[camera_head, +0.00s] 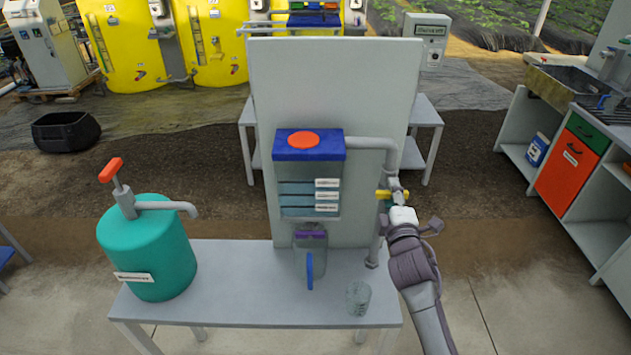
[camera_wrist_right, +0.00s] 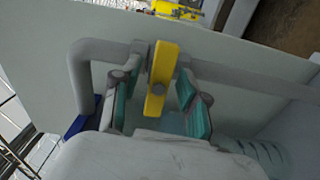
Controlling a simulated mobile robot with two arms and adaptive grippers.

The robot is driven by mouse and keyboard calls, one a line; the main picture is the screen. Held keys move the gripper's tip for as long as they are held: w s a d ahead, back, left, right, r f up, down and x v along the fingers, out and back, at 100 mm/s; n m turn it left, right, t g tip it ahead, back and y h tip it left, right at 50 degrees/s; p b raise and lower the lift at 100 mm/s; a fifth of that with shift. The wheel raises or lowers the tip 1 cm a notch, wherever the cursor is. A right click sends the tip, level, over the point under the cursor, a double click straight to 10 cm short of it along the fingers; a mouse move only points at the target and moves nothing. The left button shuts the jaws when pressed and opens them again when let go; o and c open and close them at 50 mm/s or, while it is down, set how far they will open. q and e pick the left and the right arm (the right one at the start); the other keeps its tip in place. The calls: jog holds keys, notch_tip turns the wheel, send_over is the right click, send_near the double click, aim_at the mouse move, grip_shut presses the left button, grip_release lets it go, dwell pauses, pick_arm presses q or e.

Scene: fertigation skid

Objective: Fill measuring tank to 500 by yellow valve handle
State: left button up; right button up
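The measuring tank (camera_head: 308,175) is a clear box with a blue lid and a red cap, mounted on an upright grey panel. Several dark level lines with small white labels cross its front; I cannot read the labels or tell a liquid level. The yellow valve handle (camera_head: 383,194) sits on the grey pipe right of the tank and looks crosswise in the head view. My right gripper (camera_head: 396,197) is at the handle. In the right wrist view, the yellow handle (camera_wrist_right: 161,80) stands between the teal-padded fingers of my open gripper (camera_wrist_right: 160,103), with gaps showing. My left gripper is out of view.
Below the tank hangs a clear vessel (camera_head: 309,245) with a purple band and blue handle. A glass beaker (camera_head: 358,298) stands on the grey table (camera_head: 230,300). A teal pump canister (camera_head: 150,255) stands at the left. The pipe (camera_head: 370,143) and panel (camera_head: 335,85) are close to my right gripper.

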jog(key=shift+s, duration=0.1)
jog(key=s+p, duration=0.2)
jog(key=s, duration=0.5)
dwell(0.4)
jog(key=shift+w, duration=0.1)
dwell(0.9)
jog(key=shift+r+p, duration=0.1)
jog(key=shift+p, duration=0.2)
jog(key=shift+c, duration=0.4)
jog(key=shift+n, duration=0.5)
jog(key=w, duration=0.7)
